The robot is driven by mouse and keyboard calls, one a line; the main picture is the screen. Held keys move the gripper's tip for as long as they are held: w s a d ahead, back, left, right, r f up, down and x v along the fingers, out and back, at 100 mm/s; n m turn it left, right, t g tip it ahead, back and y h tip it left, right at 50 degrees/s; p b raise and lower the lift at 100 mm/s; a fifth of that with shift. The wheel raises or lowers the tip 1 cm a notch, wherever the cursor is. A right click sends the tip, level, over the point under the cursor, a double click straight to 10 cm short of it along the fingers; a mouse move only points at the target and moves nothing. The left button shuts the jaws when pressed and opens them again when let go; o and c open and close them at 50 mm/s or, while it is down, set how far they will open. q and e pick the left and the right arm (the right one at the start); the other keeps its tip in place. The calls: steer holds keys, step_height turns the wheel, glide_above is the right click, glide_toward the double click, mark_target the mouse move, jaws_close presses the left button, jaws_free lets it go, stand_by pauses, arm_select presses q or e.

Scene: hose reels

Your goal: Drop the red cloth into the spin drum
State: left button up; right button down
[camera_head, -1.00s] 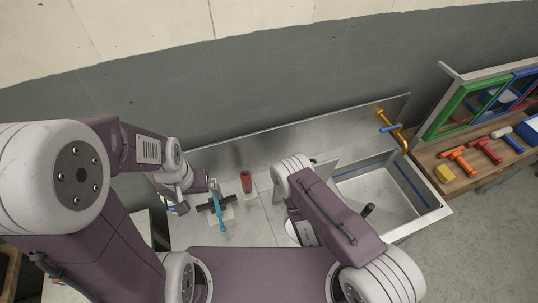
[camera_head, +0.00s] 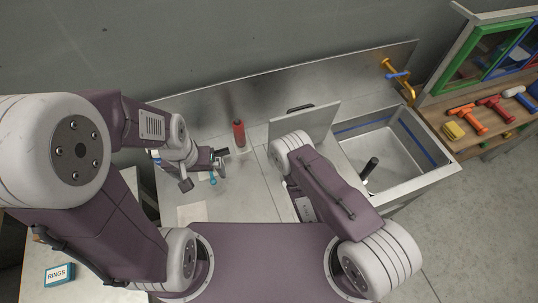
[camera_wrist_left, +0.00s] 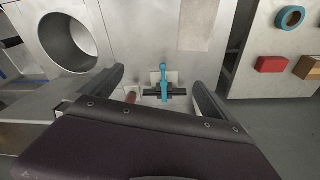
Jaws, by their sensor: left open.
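I cannot identify a red cloth for certain. A flat red block-shaped item (camera_wrist_left: 272,64), possibly folded cloth, lies on a side surface in the left wrist view. The round drum opening (camera_wrist_left: 68,42) shows empty-looking at upper left there; in the head view my right arm covers that area. My left gripper (camera_head: 219,160) is open above the steel counter. In the left wrist view a teal-handled tool (camera_wrist_left: 163,82) with a black crosspiece shows between its fingers, below them; contact cannot be told.
A red bottle-like object (camera_head: 238,135) stands behind my left gripper. A raised metal panel (camera_head: 305,127) stands by the sink (camera_head: 385,158). A RINGS box (camera_head: 59,275) is at lower left.

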arm_select(q)
step_height(320, 180, down, 12)
steer(key=b, duration=0.9)
arm_select(e)
step_height(320, 180, down, 12)
arm_select(q)
step_height(320, 180, up, 26)
steer(key=a+p, duration=0.1)
steer(key=p, duration=2.5)
steer(key=shift+w+a+n, duration=0.2)
steer(key=shift+w+n, duration=0.05)
steer(key=shift+n, duration=0.05)
arm_select(e)
step_height(320, 180, up, 26)
steer(key=shift+w, duration=0.2)
arm_select(q)
steer(key=shift+f, duration=0.25)
arm_select(e)
steer(key=shift+f, duration=0.15)
